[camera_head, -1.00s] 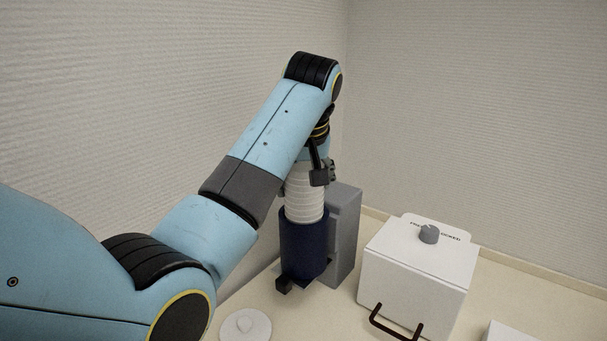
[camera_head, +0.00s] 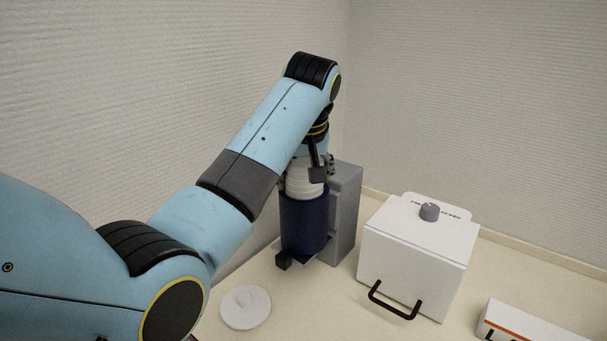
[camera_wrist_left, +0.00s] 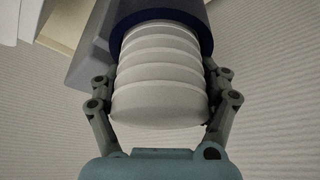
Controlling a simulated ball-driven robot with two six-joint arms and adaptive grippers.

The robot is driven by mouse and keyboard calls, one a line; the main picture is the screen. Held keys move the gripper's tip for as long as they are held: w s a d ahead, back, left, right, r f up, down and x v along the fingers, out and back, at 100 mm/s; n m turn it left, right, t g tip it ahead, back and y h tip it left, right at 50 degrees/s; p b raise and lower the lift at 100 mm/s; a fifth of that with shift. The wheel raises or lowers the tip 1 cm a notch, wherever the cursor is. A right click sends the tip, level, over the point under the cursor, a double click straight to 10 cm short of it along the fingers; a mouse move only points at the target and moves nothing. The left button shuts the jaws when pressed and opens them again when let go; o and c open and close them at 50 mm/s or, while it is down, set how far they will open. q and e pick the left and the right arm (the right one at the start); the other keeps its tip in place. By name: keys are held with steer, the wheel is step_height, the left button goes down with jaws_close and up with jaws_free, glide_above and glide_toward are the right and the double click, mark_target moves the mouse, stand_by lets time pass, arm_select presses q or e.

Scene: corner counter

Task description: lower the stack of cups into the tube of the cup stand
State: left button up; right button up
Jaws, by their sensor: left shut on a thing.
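The stack of white cups (camera_head: 304,184) stands upright with its lower part inside the dark blue tube (camera_head: 303,228) of the cup stand. The grey body of the stand (camera_head: 347,205) is behind the tube. My left gripper (camera_head: 317,172) is shut on the stack above the tube's rim. In the left wrist view the gripper's fingers (camera_wrist_left: 163,95) lie on both sides of the ribbed white stack (camera_wrist_left: 160,72), which enters the blue tube (camera_wrist_left: 150,8). The bottom of the stack is hidden in the tube. My right gripper does not show.
A white box (camera_head: 415,258) with a grey knob and a dark handle stands right of the stand. A round white lid-like disc (camera_head: 246,307) lies in front. A white carton with an orange stripe (camera_head: 520,325) is at the lower right. Walls close in behind.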

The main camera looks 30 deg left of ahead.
arm_select(q)
steer(key=shift+s+f, duration=0.1)
steer(key=shift+f, duration=0.15)
steer(key=o, duration=1.3)
steer(key=shift+r, duration=0.1)
step_height(320, 180, up, 2)
steer(key=shift+r+p, duration=0.25)
steer(key=shift+p, duration=0.85)
steer(key=shift+r, duration=3.75)
